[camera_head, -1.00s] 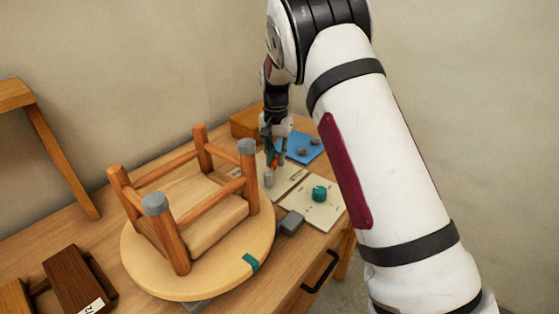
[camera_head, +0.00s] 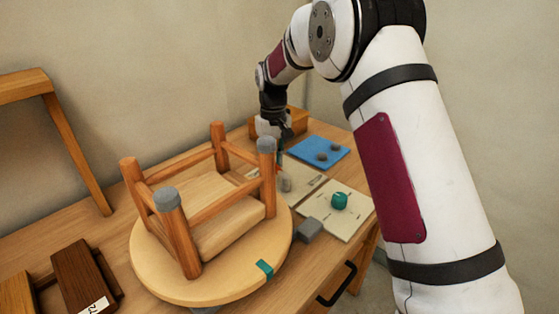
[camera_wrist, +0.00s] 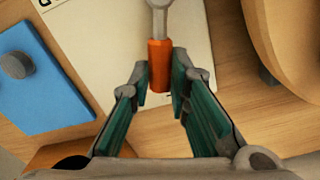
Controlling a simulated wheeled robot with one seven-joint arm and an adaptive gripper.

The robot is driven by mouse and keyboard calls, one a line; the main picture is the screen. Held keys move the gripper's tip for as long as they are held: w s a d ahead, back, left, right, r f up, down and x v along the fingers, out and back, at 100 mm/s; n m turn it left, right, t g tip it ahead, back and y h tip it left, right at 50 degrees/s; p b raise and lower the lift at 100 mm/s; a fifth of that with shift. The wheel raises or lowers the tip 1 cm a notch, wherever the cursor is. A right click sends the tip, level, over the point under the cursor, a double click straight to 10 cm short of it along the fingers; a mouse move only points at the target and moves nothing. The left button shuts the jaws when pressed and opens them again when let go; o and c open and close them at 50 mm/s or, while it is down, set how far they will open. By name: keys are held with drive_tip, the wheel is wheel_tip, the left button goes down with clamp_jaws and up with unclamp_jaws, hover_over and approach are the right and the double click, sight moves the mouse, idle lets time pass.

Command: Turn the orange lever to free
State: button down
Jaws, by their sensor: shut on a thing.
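The orange lever (camera_wrist: 159,62) shows in the wrist view, with a grey ring-shaped end (camera_wrist: 158,4) at the top edge over a cream card. My gripper (camera_wrist: 162,82) has its teal-padded fingers on either side of the lever's near end and is shut on it. In the head view my gripper (camera_head: 279,152) reaches down behind the upturned stool, by the cream card (camera_head: 306,180). A grey upright piece (camera_head: 286,184) stands on that card. The lever is mostly hidden there, and its marks are too small to read.
The upturned stool (camera_head: 150,260) stands close in front of my gripper. A blue mat (camera_head: 325,147) with grey pieces lies behind right. A second card (camera_head: 357,222) bears a teal knob (camera_head: 339,201). A grey block (camera_head: 308,228) lies near the stool. A wooden box (camera_head: 295,121) stands behind.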

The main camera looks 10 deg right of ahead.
drive_tip(key=shift+s+a+n, duration=0.25)
drive_tip(key=shift+a+n, duration=0.2)
drive_tip(key=shift+n, duration=0.45)
drive_tip(key=shift+s+a+n, duration=0.25)
drive_tip(key=shift+a+n, duration=0.2)
drive_tip(key=shift+n, duration=0.45)
drive_tip(key=shift+a, duration=0.1)
drive_tip(key=c, duration=1.5)
unclamp_jaws()
wheel_tip(320, 180, up, 12)
drive_tip(key=shift+s+r, duration=0.1)
